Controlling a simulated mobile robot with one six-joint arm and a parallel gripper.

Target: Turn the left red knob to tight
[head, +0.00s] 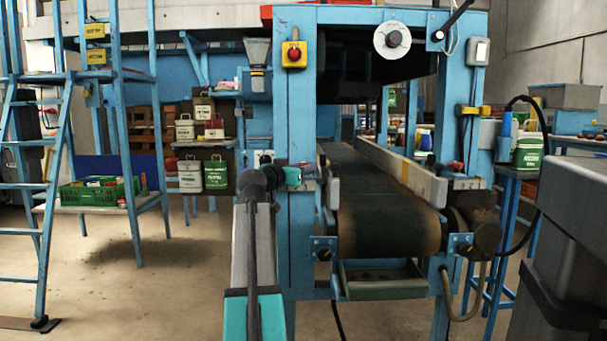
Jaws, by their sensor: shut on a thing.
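The left red knob (304,164) is at the left side of the blue conveyor frame, at belt height. Only a small red part of it shows beside my gripper. My gripper (297,175), with a teal body, reaches it from the left and is shut on it. The fingertips are small and partly hidden, so the knob's turn cannot be read. A second red knob (455,166) sits at the right side of the frame, apart from my gripper.
The dark conveyor belt (385,200) runs back between the blue posts. A yellow box with a red button (294,54) and a white dial (392,40) are above. A blue ladder (45,190) stands left, a grey bin (570,260) right. Floor at left is open.

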